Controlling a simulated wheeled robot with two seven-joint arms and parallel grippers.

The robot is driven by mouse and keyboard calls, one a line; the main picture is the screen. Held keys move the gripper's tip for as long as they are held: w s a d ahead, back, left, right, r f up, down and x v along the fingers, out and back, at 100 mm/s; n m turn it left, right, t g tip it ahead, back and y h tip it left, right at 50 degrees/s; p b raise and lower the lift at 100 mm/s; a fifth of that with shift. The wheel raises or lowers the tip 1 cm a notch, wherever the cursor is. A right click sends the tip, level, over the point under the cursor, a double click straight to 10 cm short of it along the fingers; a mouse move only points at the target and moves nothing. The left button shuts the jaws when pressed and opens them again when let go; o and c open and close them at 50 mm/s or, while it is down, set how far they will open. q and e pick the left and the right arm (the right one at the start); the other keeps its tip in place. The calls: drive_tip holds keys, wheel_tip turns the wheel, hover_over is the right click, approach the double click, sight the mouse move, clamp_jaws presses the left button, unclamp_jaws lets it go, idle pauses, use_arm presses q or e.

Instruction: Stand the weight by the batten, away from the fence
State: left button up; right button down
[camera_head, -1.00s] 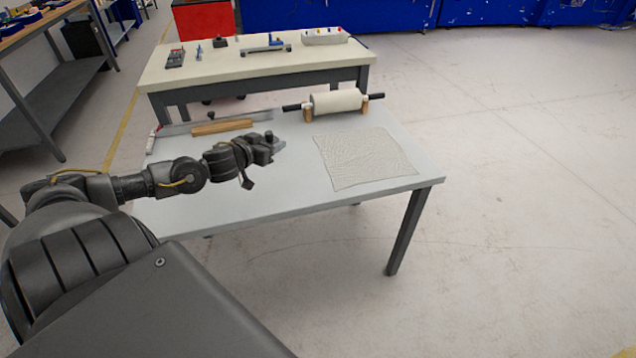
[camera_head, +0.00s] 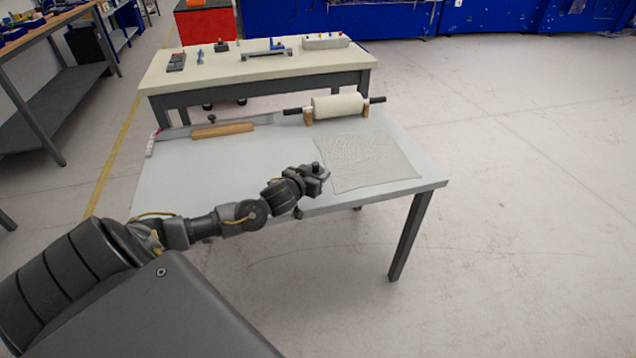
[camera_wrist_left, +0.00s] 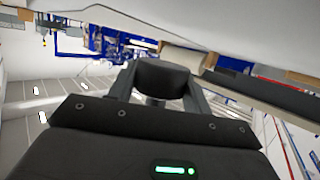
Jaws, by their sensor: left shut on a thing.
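My left gripper (camera_head: 318,178) is over the front part of the grey table, by the near left corner of the pale mat. It is shut on the weight (camera_head: 316,167), a small dark piece largely hidden by the fingers. In the left wrist view the weight (camera_wrist_left: 163,79) shows as a black rounded block between both fingers. The batten (camera_head: 223,131) is a wooden strip lying toward the back left. The fence (camera_head: 263,119) is a thin grey strip behind it along the back edge. Gripper and weight are well apart from both. My right gripper is not in view.
The textured mat (camera_head: 372,165) lies on the right of the table (camera_head: 190,180). A cream roller (camera_head: 338,106) with dark handles rests on wooden supports at the back. The table's left and middle are clear. A second bench (camera_head: 220,80) with small tools stands behind.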

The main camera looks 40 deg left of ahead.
use_arm(q)
drive_tip(key=shift+w+d+f+p, duration=0.15)
drive_tip(key=shift+d+f+p, duration=0.05)
drive_tip(key=shift+f, duration=0.45)
drive_tip(key=shift+w+d+f+p, duration=0.1)
drive_tip(key=shift+d+f+p, duration=0.05)
drive_tip(key=shift+f, duration=0.85)
drive_tip(key=shift+f, duration=0.1)
drive_tip(key=shift+f, duration=0.15)
drive_tip(key=o, duration=1.4)
drive_tip(key=shift+s, duration=0.1)
